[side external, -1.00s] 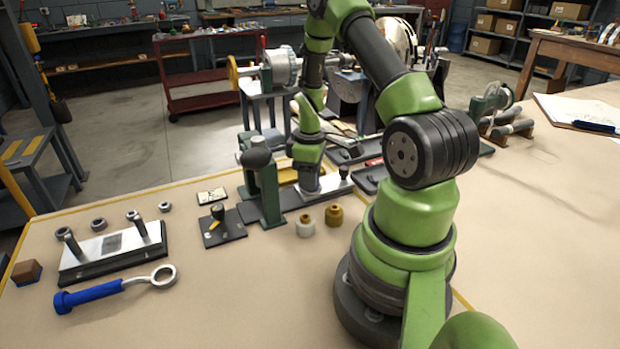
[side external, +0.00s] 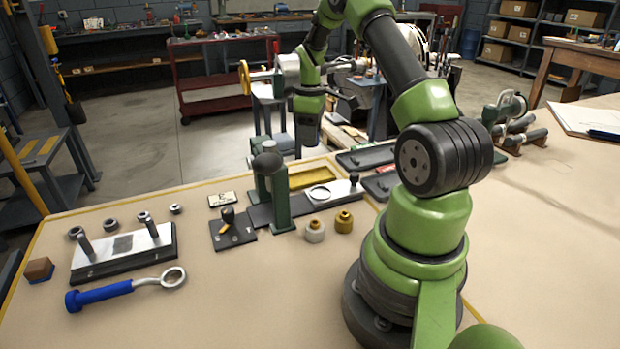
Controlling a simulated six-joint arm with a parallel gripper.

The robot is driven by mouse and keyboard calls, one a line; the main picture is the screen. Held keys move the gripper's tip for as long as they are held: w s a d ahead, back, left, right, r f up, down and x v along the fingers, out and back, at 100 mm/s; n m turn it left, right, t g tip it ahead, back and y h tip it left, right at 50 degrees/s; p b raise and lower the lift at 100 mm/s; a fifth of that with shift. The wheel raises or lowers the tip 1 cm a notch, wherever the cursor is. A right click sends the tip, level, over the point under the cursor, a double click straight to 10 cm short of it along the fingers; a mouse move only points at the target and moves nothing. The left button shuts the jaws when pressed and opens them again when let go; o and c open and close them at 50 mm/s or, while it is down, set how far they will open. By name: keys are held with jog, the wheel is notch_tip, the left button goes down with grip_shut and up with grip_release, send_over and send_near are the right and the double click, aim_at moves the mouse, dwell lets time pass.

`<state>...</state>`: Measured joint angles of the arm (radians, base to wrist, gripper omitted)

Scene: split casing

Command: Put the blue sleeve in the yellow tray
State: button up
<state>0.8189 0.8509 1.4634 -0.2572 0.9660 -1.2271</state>
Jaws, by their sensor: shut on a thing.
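My gripper (side external: 306,142) hangs pointing down in the air, above and behind the far edge of the bench in the picture. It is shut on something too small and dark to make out. The yellow tray (side external: 326,177) lies below it, a shallow rectangle behind a dark strip with a pale plate. A round ring-shaped seat (side external: 319,193) shows on that plate. I cannot pick out a separate blue sleeve anywhere; it may be hidden at my gripper.
A green post (side external: 272,198) stands at the tray's left. A metal block with pins (side external: 125,250) and a blue-handled ring tool (side external: 105,294) lie left. The front middle is clear.

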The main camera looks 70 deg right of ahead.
aim_at(309, 179)
jog(key=shift+w+d+f, duration=0.1)
jog(key=shift+w+d, duration=0.2)
jog(key=shift+d, duration=0.1)
jog(key=shift+w+d+f, duration=0.1)
jog(key=shift+f, duration=0.3)
notch_tip(309, 179, down, 9)
jog(key=shift+f, duration=0.1)
jog(key=shift+f, duration=0.1)
